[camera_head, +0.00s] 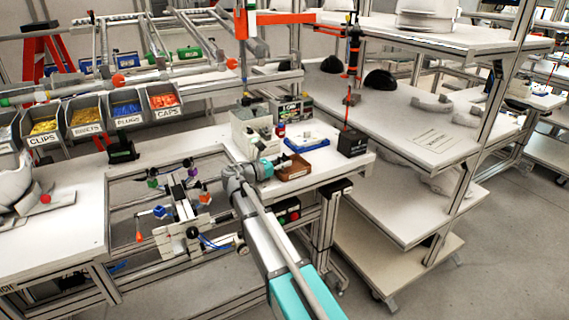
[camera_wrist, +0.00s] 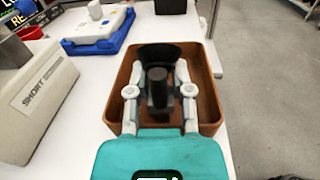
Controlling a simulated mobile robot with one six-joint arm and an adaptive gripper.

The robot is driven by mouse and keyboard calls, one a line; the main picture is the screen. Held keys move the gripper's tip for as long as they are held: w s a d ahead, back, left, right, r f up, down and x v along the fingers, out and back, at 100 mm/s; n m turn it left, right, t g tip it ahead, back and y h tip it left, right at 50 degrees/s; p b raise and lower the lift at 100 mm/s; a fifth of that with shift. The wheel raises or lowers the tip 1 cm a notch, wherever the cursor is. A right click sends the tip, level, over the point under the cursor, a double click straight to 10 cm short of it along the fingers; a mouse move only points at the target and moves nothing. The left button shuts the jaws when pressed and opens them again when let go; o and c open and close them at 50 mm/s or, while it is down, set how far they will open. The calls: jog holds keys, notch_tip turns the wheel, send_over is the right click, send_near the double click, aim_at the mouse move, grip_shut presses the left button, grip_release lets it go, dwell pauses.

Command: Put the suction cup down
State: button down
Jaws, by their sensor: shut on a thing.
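The suction cup (camera_wrist: 157,92) is dark, with a grey cylindrical stem and a wide black rim beyond it. It sits between the fingers of my gripper (camera_wrist: 160,72), which is shut on it. Both are over or within the brown tray (camera_wrist: 117,105) in the wrist view; I cannot tell whether the cup touches the tray floor. In the head view the brown tray (camera_head: 296,174) is at the bench's front edge, just right of my teal wrist. The cup and fingertips are hidden there.
A blue tray with a white item (camera_wrist: 97,30) lies behind and left of the brown tray. A beige box marked SHORT (camera_wrist: 45,90) stands left. A black box with a red rod (camera_head: 352,142) stands right on the bench. A frame fixture (camera_head: 182,205) is left of my arm.

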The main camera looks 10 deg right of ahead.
jog(key=shift+f, duration=0.15)
jog(key=c, duration=0.5)
grip_release()
jog(key=shift+a, duration=0.15)
jog(key=v, duration=1.1)
jog(key=shift+s+a, duration=0.15)
jog(key=shift+a, duration=0.2)
